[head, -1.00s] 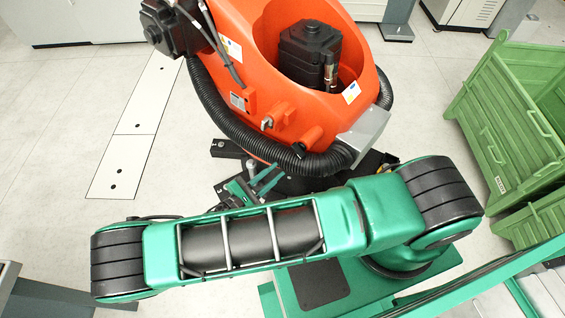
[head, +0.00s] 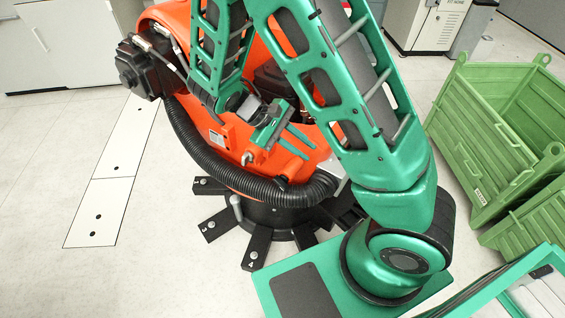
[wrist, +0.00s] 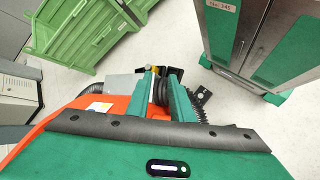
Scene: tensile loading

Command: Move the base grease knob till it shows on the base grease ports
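The base of the orange robot is a black ring with several flat feet; the numbers 3 and 4 show on two of them. A small grey upright knob (head: 236,207), which looks like the base grease knob, stands at the ring's near left edge between those feet. The marked feet (head: 257,250) seem to be the base grease ports; I cannot be sure. My gripper (head: 308,145) is open and empty, above and right of the knob, in front of the orange body. In the wrist view my fingers (wrist: 160,80) are apart, with black hose visible between them.
The orange robot body (head: 190,120) and its black corrugated hose (head: 215,172) rise over the ring. Green crates (head: 490,130) stand at right. White floor plates (head: 98,212) lie at left. A grey-green cabinet (wrist: 255,45) shows in the wrist view. Floor left of the feet is clear.

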